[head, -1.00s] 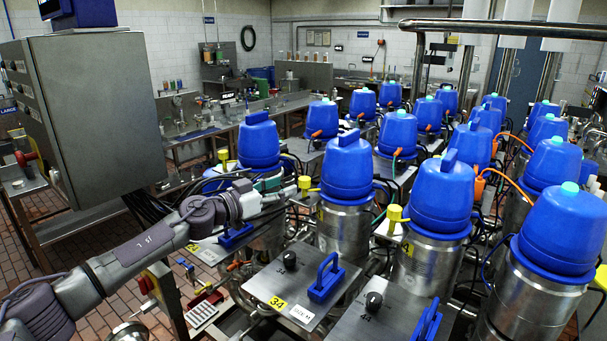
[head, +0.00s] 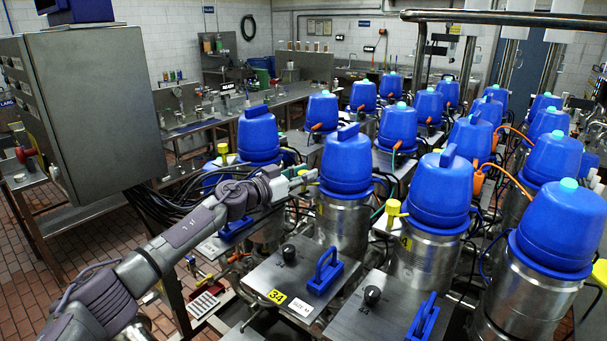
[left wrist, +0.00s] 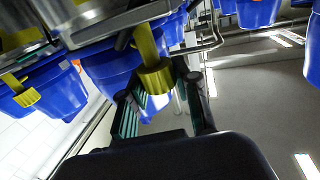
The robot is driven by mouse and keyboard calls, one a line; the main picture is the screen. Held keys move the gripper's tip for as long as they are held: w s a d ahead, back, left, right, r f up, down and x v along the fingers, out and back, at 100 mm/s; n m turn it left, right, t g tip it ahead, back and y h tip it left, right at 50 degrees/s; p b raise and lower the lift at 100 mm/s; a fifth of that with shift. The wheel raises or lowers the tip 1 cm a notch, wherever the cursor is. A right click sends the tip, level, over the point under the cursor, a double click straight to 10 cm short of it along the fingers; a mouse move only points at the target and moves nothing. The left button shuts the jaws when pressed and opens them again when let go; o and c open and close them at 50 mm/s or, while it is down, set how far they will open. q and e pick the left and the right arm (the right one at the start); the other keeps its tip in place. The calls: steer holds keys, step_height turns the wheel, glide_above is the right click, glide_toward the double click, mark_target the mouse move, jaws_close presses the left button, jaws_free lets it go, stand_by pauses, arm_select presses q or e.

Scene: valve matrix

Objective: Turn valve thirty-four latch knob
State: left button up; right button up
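Station thirty-four shows a yellow "34" tag (head: 277,296) on a steel plate, with a black knob (head: 288,252) and a blue handle (head: 324,272) on it. Behind the plate stands a steel vessel (head: 342,222) with a blue cap (head: 346,163). My left gripper (head: 304,179) is at the left side of this vessel, above the plate and apart from the black knob. In the left wrist view my left gripper (left wrist: 158,90) is open, and a yellow knob (left wrist: 155,76) on a stem lies between or just beyond its fingertips. Contact cannot be told. My right gripper is not in view.
Several similar blue-capped vessels stand in rows to the right and behind. A neighbouring yellow knob (head: 393,207) sticks out at the vessel on the right. A grey cabinet (head: 95,105) stands at the left, with black cables below it near my left arm.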

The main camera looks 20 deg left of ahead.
arm_select(q)
jaws_close()
